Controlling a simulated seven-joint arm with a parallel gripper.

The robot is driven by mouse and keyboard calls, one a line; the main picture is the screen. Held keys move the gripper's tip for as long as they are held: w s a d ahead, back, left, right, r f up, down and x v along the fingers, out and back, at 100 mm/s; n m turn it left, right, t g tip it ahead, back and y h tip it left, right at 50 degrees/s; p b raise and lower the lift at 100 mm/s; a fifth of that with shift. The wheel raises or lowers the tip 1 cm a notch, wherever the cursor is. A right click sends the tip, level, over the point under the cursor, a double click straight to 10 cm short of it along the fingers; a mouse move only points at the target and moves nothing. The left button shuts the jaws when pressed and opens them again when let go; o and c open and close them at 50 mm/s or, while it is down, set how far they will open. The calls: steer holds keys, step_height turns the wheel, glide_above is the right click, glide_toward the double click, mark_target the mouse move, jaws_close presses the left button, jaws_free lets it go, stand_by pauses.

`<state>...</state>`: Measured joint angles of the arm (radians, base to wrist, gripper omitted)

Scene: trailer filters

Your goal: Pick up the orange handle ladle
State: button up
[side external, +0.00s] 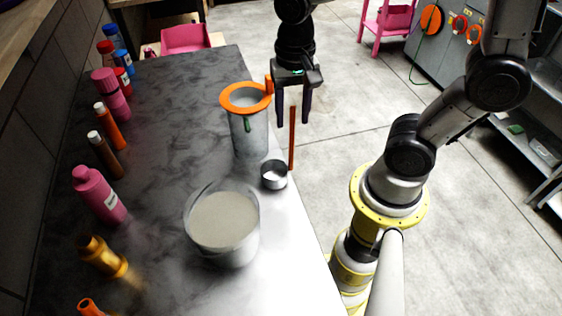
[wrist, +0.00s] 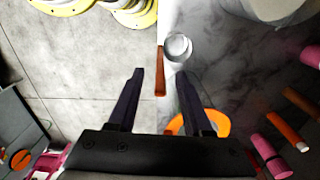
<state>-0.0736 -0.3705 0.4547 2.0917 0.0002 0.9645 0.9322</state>
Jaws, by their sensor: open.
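The ladle has a slim orange-brown handle (side external: 292,140) standing upright and a small metal cup (side external: 273,176) at its foot, near the counter's right edge. In the wrist view the handle (wrist: 160,78) points toward me and the cup (wrist: 178,48) lies beyond it. My gripper (side external: 292,120) is open and points down over the handle. In both views the upper end of the handle appears between the two fingers, with a gap on each side. The wrist view also shows my gripper (wrist: 160,73) empty. Exact depth is hard to tell.
A clear container with an orange rim (side external: 245,97) stands close left of my gripper. A wide pot (side external: 224,222) of pale contents stands nearer the camera. Bottles, including a pink one (side external: 98,194), line the counter's left side. The counter (side external: 160,130) is clear between.

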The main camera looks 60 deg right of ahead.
steer(key=shift+f, duration=2)
jaws_close()
